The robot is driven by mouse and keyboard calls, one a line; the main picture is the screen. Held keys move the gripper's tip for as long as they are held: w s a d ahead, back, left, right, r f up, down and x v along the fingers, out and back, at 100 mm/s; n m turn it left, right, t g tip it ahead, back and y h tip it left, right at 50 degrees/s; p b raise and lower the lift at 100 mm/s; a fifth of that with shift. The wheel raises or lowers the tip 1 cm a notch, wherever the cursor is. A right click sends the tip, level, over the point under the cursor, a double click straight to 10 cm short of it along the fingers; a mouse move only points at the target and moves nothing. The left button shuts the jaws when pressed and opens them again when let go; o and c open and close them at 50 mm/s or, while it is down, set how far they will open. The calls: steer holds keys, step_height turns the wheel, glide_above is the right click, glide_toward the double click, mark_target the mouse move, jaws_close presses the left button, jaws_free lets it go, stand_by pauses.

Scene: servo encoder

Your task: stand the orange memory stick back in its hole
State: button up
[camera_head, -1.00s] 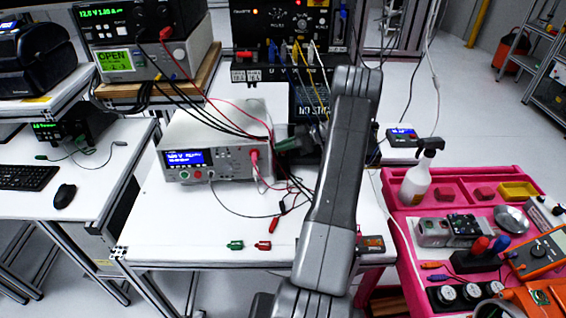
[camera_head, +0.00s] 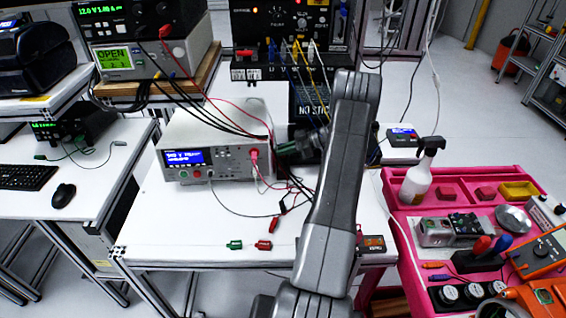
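I cannot pick out the orange memory stick or its hole for certain in the head view. My own grey arm rises from the bottom centre and covers part of the white bench (camera_head: 200,232). No gripper fingers can be made out; the arm's far end is hidden behind its own link and among dark parts and cables. A small dark module with an orange face (camera_head: 372,243) lies at the bench's front edge, just right of my arm; its details are too small to read.
A white instrument (camera_head: 215,150) with cables stands on the bench. Red and green clips (camera_head: 263,245) lie near the front edge. A pink cart (camera_head: 408,215) on the right holds a spray bottle (camera_head: 417,180), an orange meter (camera_head: 545,252) and several small items. The bench's front left is clear.

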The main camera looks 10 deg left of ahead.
steer(key=o, duration=0.4)
steer(key=b+v, duration=0.3)
steer(key=v, duration=1.1)
steer(key=shift+a, duration=0.1)
steer(key=p+x, duration=0.3)
steer(key=x, duration=1)
steer(key=shift+s+a+f, duration=0.1)
steer(key=shift+a+f, duration=0.1)
steer(key=shift+a, duration=0.15)
steer(key=shift+r+p, duration=0.35)
steer(key=shift+r, duration=0.15)
